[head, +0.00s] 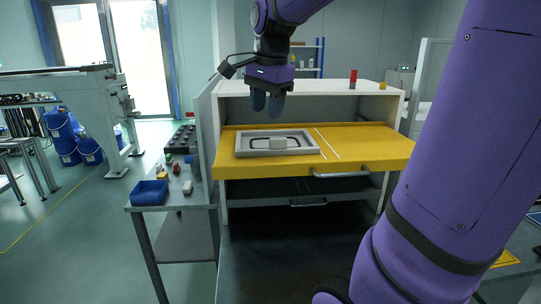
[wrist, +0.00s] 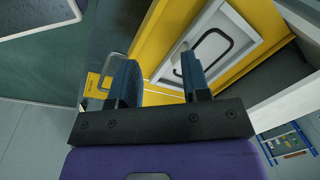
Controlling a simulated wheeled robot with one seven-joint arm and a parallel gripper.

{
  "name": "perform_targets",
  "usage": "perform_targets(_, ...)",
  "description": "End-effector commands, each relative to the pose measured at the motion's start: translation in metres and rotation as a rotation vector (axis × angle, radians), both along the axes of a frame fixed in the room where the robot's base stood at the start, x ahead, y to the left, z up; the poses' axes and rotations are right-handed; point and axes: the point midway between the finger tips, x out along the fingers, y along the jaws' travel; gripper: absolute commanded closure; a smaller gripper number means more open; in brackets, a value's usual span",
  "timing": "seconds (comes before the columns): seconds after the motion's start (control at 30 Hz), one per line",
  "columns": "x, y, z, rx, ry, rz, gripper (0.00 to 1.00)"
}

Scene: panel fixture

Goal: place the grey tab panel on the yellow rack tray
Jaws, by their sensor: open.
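The grey tab panel (head: 278,144) lies flat on the left part of the yellow rack tray (head: 372,143). It has a raised grey border, a dark rounded outline and a pale block-like tab at its middle. My gripper (head: 267,106) is above the panel, fingers pointing down, apart from it. The gripper is open with nothing between its fingers. In the wrist view the two dark fingers (wrist: 160,82) stand apart, and the panel (wrist: 222,38) shows beyond the right finger, partly covered by it. The yellow tray (wrist: 150,42) shows between and behind the fingers.
The tray sticks out of a white cabinet (head: 310,87), with a handle (head: 341,174) at its front. A red item (head: 353,76) and a yellow item (head: 382,86) stand on top. A side table with a blue bin (head: 149,193) and small parts is at left.

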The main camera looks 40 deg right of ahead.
Motion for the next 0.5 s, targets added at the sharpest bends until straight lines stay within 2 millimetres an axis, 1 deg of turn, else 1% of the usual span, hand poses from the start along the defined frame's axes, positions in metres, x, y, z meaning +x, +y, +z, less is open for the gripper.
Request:
perform_targets(0.03,-0.013,0.014,0.0,-0.019,-0.024,0.111,0.57)
perform_targets(0.2,-0.049,0.052,-0.006,-0.105,-0.099,0.497,0.57)
perform_targets(0.4,-0.093,0.089,-0.022,-0.238,-0.176,0.937,0.57)
perform_targets(0.5,-0.111,0.101,-0.032,-0.309,-0.207,1.126,0.57)
